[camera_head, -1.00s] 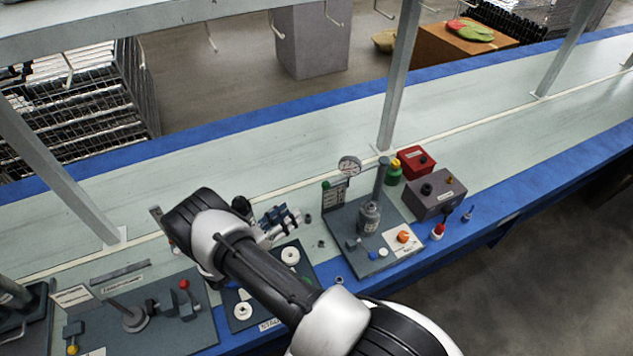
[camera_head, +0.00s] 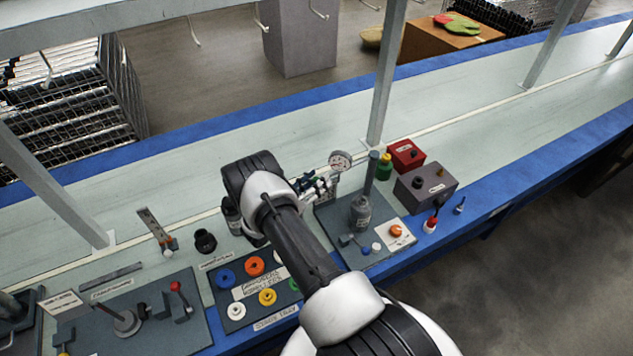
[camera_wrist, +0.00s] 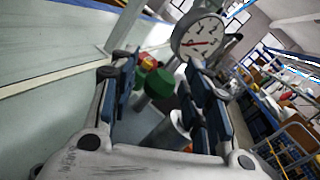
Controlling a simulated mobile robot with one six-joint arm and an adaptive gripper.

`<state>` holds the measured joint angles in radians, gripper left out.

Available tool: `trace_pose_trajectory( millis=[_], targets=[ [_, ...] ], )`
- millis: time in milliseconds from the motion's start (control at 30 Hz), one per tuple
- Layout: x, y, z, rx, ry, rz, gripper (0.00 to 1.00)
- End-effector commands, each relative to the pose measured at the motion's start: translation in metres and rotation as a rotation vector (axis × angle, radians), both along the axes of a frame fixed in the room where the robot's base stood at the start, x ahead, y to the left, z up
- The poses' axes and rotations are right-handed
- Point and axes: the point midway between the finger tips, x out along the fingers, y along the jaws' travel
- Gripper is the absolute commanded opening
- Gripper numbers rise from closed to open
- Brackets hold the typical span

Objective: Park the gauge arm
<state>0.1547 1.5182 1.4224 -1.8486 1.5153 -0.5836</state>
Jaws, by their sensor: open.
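A round white gauge dial (camera_head: 340,160) stands at the back left of the grey pump fixture (camera_head: 381,257), near its upright post (camera_head: 371,175). In the wrist view the dial (camera_wrist: 198,38) shows a red needle, just beyond the right finger. My gripper (camera_head: 320,184) is open beside the dial's left side in the head view. In the wrist view my gripper (camera_wrist: 162,72) has a green knob (camera_wrist: 160,82) showing between its spread fingers. I see no firm contact with the knob. The gripper hides part of the gauge mount in the head view.
A grey bottle-like part (camera_head: 360,211) stands on the fixture close to my gripper. A red box (camera_head: 406,154), a green bottle (camera_head: 385,166) and a grey box (camera_head: 427,187) stand to the right. A tray of coloured rings (camera_head: 236,286) lies to the left.

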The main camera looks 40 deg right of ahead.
Motion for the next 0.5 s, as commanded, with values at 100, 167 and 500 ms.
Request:
trace_pose_trajectory(
  millis=[100,167,500],
  targets=[
    [0.0003,-0.0021,0.0002,0.000,0.000,0.000,0.44],
    [0.0003,-0.0020,0.0002,0.000,0.000,0.000,0.44],
    [0.0002,-0.0016,0.0001,0.000,0.000,0.000,0.28]
  ],
)
